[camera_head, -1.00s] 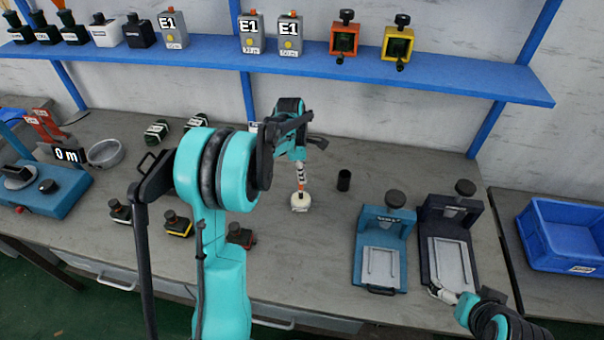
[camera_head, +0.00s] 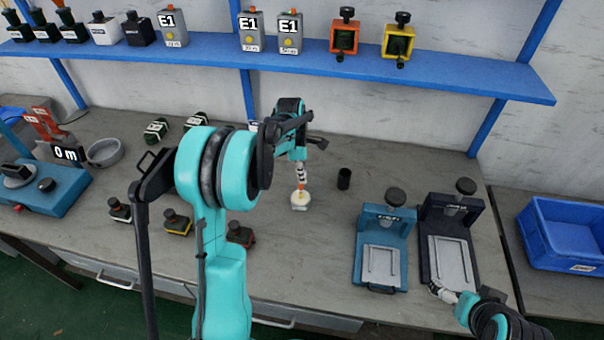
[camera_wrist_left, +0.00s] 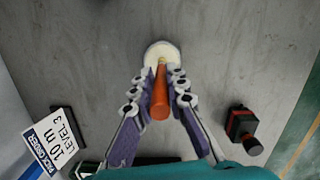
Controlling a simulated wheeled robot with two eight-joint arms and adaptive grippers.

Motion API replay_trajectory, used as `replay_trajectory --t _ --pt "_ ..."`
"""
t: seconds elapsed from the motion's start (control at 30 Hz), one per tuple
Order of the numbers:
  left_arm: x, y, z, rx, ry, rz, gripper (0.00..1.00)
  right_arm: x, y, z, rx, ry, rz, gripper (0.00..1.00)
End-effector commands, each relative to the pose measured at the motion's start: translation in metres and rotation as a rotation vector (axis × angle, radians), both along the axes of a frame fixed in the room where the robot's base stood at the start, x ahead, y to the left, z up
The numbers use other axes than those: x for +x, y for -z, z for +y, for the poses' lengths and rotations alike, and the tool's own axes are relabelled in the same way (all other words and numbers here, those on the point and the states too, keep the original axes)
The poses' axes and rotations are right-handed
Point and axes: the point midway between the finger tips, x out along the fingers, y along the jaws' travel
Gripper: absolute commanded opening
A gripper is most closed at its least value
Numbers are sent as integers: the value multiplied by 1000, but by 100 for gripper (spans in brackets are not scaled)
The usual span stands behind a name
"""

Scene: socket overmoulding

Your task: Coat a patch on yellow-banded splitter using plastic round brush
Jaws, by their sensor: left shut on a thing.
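The yellow-banded splitter (camera_head: 178,222) stands on the bench, left of my left arm, a dark block with a knob on top. My left gripper (camera_head: 300,180) is shut on the orange handle of the round brush (camera_wrist_left: 160,93). The brush points down over a small cream round pot (camera_head: 300,201); the pot also shows in the left wrist view (camera_wrist_left: 160,50). Whether the brush tip touches the pot's contents cannot be told. My right gripper (camera_head: 441,292) is low at the right, by the dark press; its finger opening is unclear.
A red-banded splitter (camera_head: 240,236) and a white-banded one (camera_head: 119,211) stand beside the yellow-banded one. A black cup (camera_head: 344,179) is right of the pot. Blue (camera_head: 381,268) and dark (camera_head: 451,262) presses stand at right. A blue shelf (camera_head: 330,74) crosses behind.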

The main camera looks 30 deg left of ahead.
Motion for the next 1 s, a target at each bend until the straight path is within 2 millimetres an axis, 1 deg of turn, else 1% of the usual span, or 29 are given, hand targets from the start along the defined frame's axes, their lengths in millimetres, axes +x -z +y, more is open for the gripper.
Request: replay_trajectory --t 0.6,0.77,1.0 --pt "0 0 0 0 0 0 0 0 0 0 0 0 0 100" --pt "0 -10 0 0 0 0 0 0 -8 0 0 0 0 100" --pt "0 -31 0 0 0 0 0 0 -23 0 0 0 0 100"
